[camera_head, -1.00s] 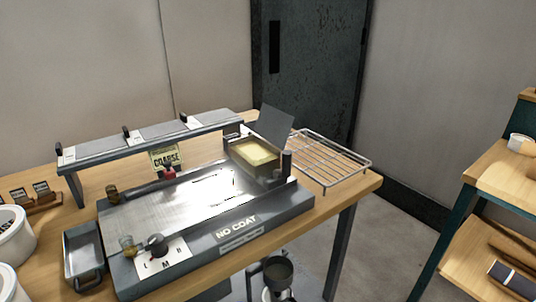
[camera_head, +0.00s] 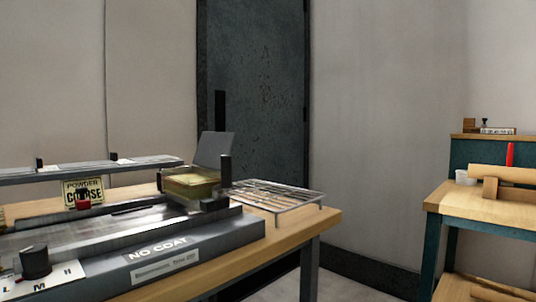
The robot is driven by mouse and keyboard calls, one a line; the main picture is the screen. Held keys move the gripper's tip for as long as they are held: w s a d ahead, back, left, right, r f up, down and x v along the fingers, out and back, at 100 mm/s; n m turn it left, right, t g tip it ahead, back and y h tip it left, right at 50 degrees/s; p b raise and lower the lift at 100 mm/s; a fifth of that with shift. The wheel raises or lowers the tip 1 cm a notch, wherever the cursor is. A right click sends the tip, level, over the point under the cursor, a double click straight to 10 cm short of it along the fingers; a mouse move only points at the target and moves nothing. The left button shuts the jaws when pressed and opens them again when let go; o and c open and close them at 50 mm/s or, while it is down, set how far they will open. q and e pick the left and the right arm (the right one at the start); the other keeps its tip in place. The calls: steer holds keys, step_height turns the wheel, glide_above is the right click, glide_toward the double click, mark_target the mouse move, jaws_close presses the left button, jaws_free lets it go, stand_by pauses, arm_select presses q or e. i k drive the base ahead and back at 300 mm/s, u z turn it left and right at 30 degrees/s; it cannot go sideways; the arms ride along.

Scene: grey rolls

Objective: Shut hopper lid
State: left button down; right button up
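The hopper (camera_head: 186,187) is a small box with yellowish contents at the right end of the grey machine (camera_head: 150,262) labelled NO COAT. Its lid (camera_head: 215,149) looks like the flat grey panel standing up at the hopper's back edge, so the hopper is open on top. A dark upright post (camera_head: 225,169) stands at the hopper's right side. Neither of my grippers shows in the head view.
A wire rack (camera_head: 275,194) lies on the wooden table (camera_head: 322,219) right of the machine. A POWDER COARSE sign (camera_head: 83,193) and a long raised shelf (camera_head: 110,166) stand behind it. A second bench (camera_head: 500,209) is at the right, with open floor between.

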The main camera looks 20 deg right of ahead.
mark_target(210, 146)
steer(key=z, duration=1.8)
steer(key=i, duration=2.1)
steer(key=u, duration=3.35)
